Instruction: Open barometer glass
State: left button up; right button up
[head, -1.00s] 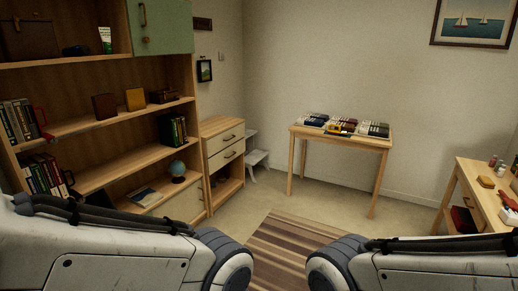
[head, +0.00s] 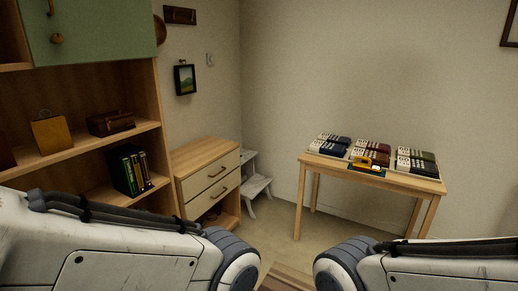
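No barometer can be made out for certain. A round brown object (head: 159,29) hangs on the left wall beside the green cabinet door (head: 95,28). The door and shelf edge hide part of it, so I cannot tell whether it is the barometer or whether it has a glass. Only my two arm links show at the bottom of the head view. Both grippers are out of view.
A wooden bookcase (head: 160,130) stands close on the left, with a drawer cabinet (head: 207,178) beyond it. A white step stool (head: 257,184) stands in the corner. A table (head: 425,187) with several boxes is at right. Some floor (head: 285,238) is clear ahead.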

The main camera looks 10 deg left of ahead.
aim_at(160, 26)
jog(key=i, duration=1.9)
jog(key=u, duration=0.6)
jog(key=i, duration=1.2)
jog(key=u, duration=0.05)
